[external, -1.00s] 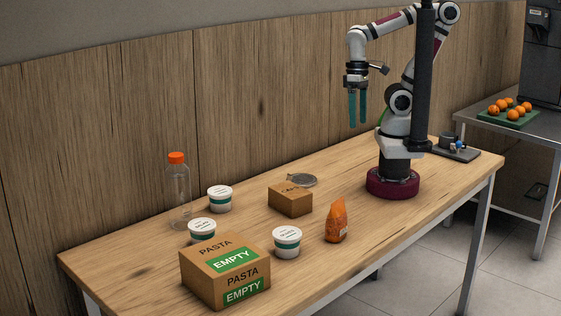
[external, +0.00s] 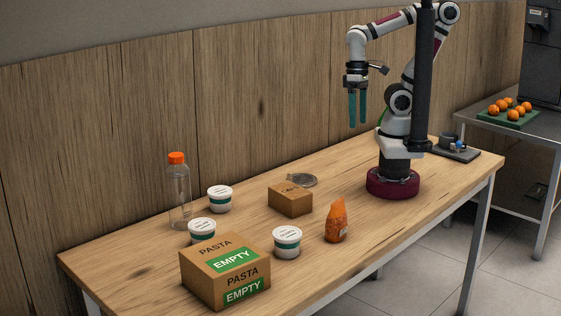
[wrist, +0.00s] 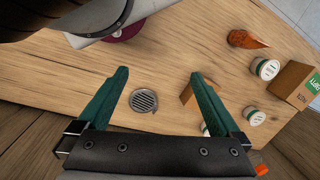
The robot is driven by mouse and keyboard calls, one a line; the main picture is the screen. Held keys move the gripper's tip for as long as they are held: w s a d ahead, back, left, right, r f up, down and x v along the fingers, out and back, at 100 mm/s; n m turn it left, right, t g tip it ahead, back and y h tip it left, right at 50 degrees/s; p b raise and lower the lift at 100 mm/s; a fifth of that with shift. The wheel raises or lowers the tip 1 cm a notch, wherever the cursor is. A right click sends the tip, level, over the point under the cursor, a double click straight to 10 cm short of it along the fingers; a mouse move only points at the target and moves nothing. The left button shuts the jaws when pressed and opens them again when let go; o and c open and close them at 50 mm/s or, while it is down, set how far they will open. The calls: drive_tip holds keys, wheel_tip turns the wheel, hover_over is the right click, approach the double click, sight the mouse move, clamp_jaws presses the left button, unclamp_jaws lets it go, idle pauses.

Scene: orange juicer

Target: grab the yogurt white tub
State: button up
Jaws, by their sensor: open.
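Three white tubs with green bands stand upright on the wooden table. One tub (external: 220,199) is at the back, beside the bottle. A second tub (external: 202,231) is just behind the large pasta box, which hides its lower part. A third tub (external: 287,242) is at the front, right of that box. Tubs also show at the right of the wrist view, one near the orange bag (wrist: 265,69) and one lower (wrist: 253,116). Another is mostly hidden behind my right finger. My gripper (external: 358,108) is open and empty, pointing down high above the table, well away from the tubs.
A large pasta box (external: 225,273), a smaller cardboard box (external: 290,200), an orange bag (external: 336,221) and a clear bottle with an orange cap (external: 179,196) stand among the tubs. A round metal grate (wrist: 144,100) lies below my gripper. The wooden wall borders the table's back.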

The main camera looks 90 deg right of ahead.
drive_tip(key=w+d+m+g+h, duration=0.1)
drive_tip(key=w+d+g+h, duration=0.1)
drive_tip(key=w+h, duration=0.45)
drive_tip(key=m+t+h, duration=0.2)
drive_tip(key=t+h, duration=0.3)
drive_tip(key=t, duration=0.7)
approach(223, 191)
drive_tip(key=shift+y, duration=0.25)
drive_tip(key=x, duration=1)
drive_tip(key=shift+w+d, duration=0.1)
drive_tip(key=shift+d, duration=0.1)
drive_tip(key=shift+w+d+f, duration=0.1)
drive_tip(key=shift+w+d, duration=0.1)
drive_tip(key=c, duration=1.2)
drive_tip(key=shift+o, duration=0.2)
